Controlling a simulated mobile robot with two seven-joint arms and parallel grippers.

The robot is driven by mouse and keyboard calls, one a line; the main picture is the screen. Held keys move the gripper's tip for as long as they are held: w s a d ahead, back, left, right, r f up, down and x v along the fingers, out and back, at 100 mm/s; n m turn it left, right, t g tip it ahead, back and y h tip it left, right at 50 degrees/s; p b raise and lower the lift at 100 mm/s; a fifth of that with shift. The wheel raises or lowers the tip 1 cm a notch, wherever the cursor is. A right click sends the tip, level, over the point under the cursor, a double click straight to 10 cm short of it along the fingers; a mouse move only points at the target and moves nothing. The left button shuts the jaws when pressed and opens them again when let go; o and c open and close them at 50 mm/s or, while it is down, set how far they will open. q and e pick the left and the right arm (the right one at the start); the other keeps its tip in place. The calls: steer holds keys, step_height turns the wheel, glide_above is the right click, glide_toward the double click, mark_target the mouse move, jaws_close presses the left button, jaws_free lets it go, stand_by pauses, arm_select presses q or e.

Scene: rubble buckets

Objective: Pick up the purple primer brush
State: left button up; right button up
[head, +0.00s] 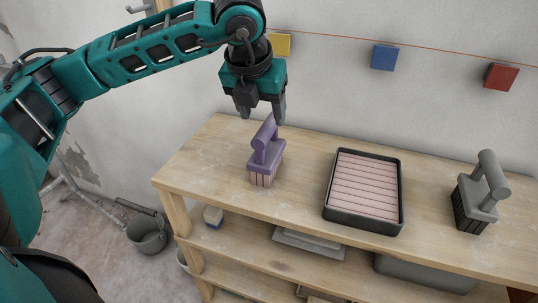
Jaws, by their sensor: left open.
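The purple primer brush (267,155) stands upright on the wooden shelf top, left of the black tray. It has a purple handle on top and pinkish bristles underneath. My left gripper (262,116) hangs above and just behind the brush in the picture, fingers pointing down. The fingers are apart, and nothing is between them. The right finger comes close to the top of the brush handle in the picture; I cannot tell the exact gap. My right gripper is out of the picture.
A black tray (363,221) with a ribbed pink inside lies mid-shelf. A grey brush (480,193) stands at the right. Lower boards hold a grey tray (309,245) and other items. A dark bucket (147,234) sits on the floor. Coloured squares hang on a string along the wall.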

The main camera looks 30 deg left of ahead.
mark_target(266, 125)
arm_select(q)
steer(key=x, duration=0.7)
steer(key=shift+w+a+f, duration=0.1)
steer(key=shift+w+f, duration=0.1)
steer(key=shift+w, duration=0.1)
jaws_close()
steer(key=shift+r, duration=0.15)
step_height(266, 125, up, 20)
steer(key=p, duration=0.2)
stand_by(0.5)
steer(key=c, duration=0.5)
jaws_free()
steer(key=shift+c, duration=0.2)
jaws_close()
